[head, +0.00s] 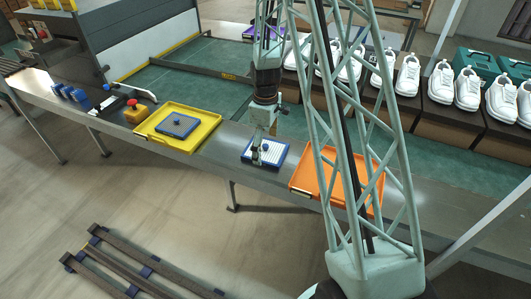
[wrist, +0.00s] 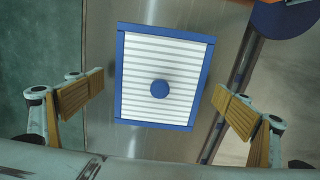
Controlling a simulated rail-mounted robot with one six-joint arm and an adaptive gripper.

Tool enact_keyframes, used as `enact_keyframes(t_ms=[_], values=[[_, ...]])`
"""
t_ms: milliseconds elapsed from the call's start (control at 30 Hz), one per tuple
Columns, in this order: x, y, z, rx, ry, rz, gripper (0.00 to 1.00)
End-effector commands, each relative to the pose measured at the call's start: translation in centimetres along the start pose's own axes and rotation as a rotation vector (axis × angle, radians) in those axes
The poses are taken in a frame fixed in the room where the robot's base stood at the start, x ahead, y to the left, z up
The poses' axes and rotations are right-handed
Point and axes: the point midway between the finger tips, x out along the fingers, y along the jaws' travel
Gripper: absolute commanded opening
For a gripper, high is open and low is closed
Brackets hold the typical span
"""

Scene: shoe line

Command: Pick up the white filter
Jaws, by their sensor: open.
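The white filter (wrist: 140,92) is a white ribbed panel in a blue frame with a round blue knob at its middle. It lies flat on the metal counter. In the head view the white filter (head: 277,147) lies between the yellow tray and the orange tray, partly hidden by my gripper (head: 262,158). In the wrist view my gripper (wrist: 158,98) is open, with one finger on each side of the filter. Nothing is between the fingers' pads except the view of the filter below. I cannot tell the exact height above it.
A yellow tray (head: 205,118) holds a blue-framed grey filter (head: 177,124). An orange tray (head: 304,181) is to the right, apparently empty. A red-topped button box (head: 136,112) and blue blocks (head: 74,94) stand left. White shoes (head: 440,84) line the back right.

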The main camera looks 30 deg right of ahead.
Motion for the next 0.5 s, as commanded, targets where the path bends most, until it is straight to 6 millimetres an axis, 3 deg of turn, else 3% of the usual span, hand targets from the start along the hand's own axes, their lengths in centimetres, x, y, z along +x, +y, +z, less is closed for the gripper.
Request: enact_keyframes(t_ms=[500], values=[[-0.06,0.02,-0.01,0.0,0.0,0.0,0.94]])
